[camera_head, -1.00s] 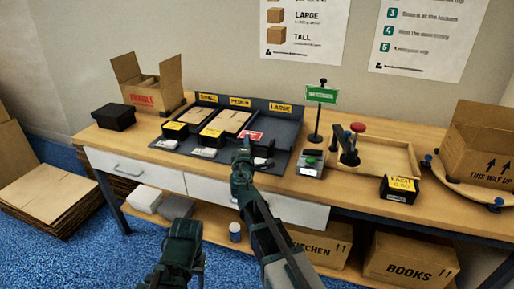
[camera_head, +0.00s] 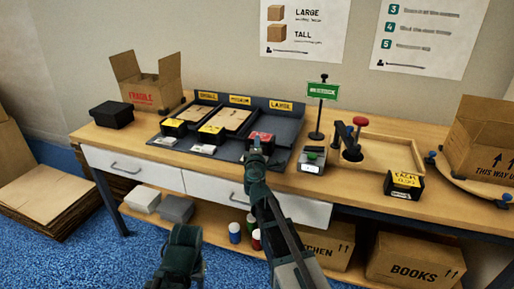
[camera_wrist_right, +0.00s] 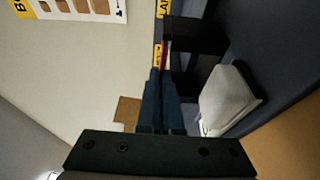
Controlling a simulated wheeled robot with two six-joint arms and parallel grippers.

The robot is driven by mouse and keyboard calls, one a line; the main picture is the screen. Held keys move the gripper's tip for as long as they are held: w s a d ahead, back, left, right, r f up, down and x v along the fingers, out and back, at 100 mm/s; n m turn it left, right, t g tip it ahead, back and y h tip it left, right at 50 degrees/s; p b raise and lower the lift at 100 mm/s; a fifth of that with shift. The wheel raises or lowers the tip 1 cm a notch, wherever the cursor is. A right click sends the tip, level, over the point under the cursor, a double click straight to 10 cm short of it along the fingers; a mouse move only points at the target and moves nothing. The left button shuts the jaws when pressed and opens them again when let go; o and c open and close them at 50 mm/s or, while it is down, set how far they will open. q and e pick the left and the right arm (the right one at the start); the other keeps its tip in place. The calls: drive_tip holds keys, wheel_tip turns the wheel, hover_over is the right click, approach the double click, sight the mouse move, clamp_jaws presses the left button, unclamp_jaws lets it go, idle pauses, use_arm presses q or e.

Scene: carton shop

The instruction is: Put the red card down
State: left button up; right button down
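The red card (camera_head: 262,136) is at the front of the black bin under the LARGE label, with its printed face up and tilted toward me. My right gripper (camera_head: 256,145) reaches in from below, its tips at the card's lower edge. In the right wrist view the fingers (camera_wrist_right: 164,85) are close together, and the card (camera_wrist_right: 165,54) shows as a thin red strip, nearly edge-on, at their tips. The fingers look closed on it. A small black bin (camera_wrist_right: 190,40) is just beyond.
Two bins with yellow cards (camera_head: 174,126) stand left of the red card in the dark sorting rack (camera_head: 288,131). A scale (camera_head: 311,160) and green sign (camera_head: 323,91) are at the right. A pale packet (camera_wrist_right: 228,98) lies near my right fingers. The wooden front edge is clear.

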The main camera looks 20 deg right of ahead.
drive_tip(key=shift+r, duration=0.1)
drive_tip(key=shift+f+b, duration=0.3)
drive_tip(key=shift+f, duration=0.05)
drive_tip(key=c, duration=1.1)
unclamp_jaws()
drive_tip(key=shift+r, duration=0.15)
drive_tip(key=shift+s+r+p, duration=0.15)
drive_tip(key=shift+r+p, duration=0.2)
drive_tip(key=shift+p, duration=0.15)
drive_tip(key=v, duration=1.1)
drive_tip(key=shift+s+a+f, duration=0.15)
drive_tip(key=shift+s, duration=0.25)
